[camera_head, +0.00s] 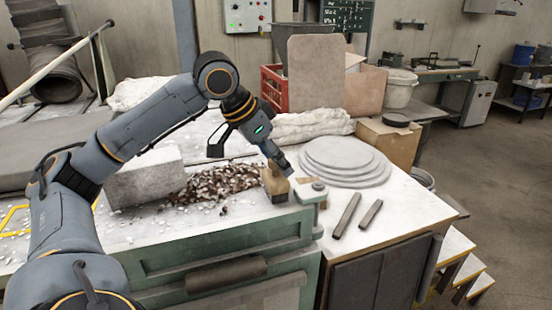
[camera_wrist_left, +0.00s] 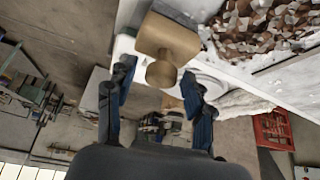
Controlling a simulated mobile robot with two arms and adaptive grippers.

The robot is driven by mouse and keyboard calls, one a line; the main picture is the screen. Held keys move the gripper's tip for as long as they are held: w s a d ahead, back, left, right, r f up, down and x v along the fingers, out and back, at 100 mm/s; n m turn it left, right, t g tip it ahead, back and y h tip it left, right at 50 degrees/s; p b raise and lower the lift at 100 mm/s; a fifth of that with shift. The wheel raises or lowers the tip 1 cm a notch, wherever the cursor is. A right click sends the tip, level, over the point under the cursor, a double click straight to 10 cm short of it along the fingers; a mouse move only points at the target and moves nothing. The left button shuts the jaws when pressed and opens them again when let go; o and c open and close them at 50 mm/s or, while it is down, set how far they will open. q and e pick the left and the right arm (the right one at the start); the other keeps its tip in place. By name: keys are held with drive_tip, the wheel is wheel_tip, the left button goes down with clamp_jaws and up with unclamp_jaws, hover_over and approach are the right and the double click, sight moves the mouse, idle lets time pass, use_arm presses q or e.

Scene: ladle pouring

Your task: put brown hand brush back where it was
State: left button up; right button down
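The brown hand brush (camera_head: 274,185), a brown block with a rounded knob, stands on the white-dusted bench top near its front right corner. In the left wrist view the brush (camera_wrist_left: 165,38) is just ahead, its knob between my fingertips. My left gripper (camera_head: 282,163) is open, with its two dark blue fingers on either side of the knob. Gaps show between the knob and both fingers. In the head view the gripper comes down from above and partly hides the brush. My right gripper is not in view.
A pile of brown and white chips (camera_head: 220,182) lies left of the brush, beside a grey block (camera_head: 146,180). Stacked round discs (camera_head: 345,160) and two dark bars (camera_head: 346,215) lie to the right. A red crate (camera_head: 273,90) stands behind. The bench's front right has free room.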

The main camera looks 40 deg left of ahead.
use_arm(q)
drive_tip(key=shift+r, duration=0.3)
drive_tip(key=p+v, duration=0.1)
drive_tip(key=v, duration=1)
drive_tip(key=shift+s+r+p, duration=0.3)
